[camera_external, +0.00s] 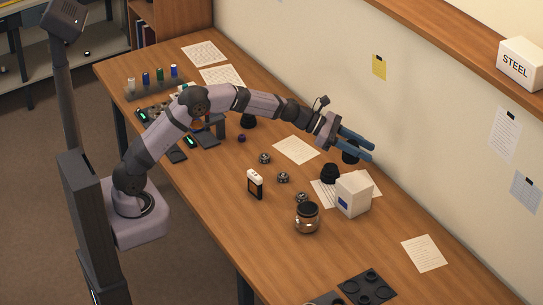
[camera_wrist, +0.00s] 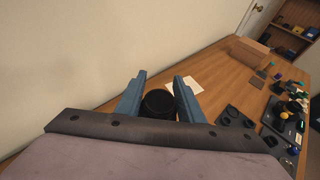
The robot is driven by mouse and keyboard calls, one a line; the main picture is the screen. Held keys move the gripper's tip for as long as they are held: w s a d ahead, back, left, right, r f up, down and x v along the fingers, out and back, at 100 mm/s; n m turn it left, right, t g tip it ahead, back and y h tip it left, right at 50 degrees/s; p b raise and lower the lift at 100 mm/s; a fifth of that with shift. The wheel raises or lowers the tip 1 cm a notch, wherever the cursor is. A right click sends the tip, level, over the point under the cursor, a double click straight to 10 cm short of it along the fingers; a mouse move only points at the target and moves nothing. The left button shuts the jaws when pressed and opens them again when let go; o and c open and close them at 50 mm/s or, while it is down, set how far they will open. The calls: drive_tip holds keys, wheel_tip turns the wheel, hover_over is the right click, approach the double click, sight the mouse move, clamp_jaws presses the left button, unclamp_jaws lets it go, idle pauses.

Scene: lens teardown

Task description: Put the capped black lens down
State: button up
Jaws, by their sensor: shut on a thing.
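My gripper (camera_external: 371,150) reaches over the far side of the desk, near the wall. In the wrist view, the round, dark lens (camera_wrist: 158,104) sits between the fingers. Its cap cannot be told apart from the body. Whether the lens's lower end touches the desk is hidden.
A white box (camera_external: 353,195) and a glass jar (camera_external: 307,218) stand in front of the gripper. Several small metal rings (camera_external: 283,178) and a small black-and-white device (camera_external: 255,184) lie to the left. A black tray (camera_external: 368,287) is at the front. Bare desk (camera_external: 385,225) lies right of the box.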

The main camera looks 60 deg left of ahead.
drive_tip(key=shift+w+a+f, duration=0.15)
drive_tip(key=shift+a, duration=0.05)
hover_over(359, 187)
drive_tip(key=shift+f, duration=5)
drive_tip(key=shift+f, duration=0.2)
drive_tip(key=o, duration=1.2)
drive_tip(key=shift+r, duration=0.2)
drive_tip(key=shift+a, duration=0.1)
drive_tip(key=b+v, duration=0.3)
drive_tip(key=v, duration=0.9)
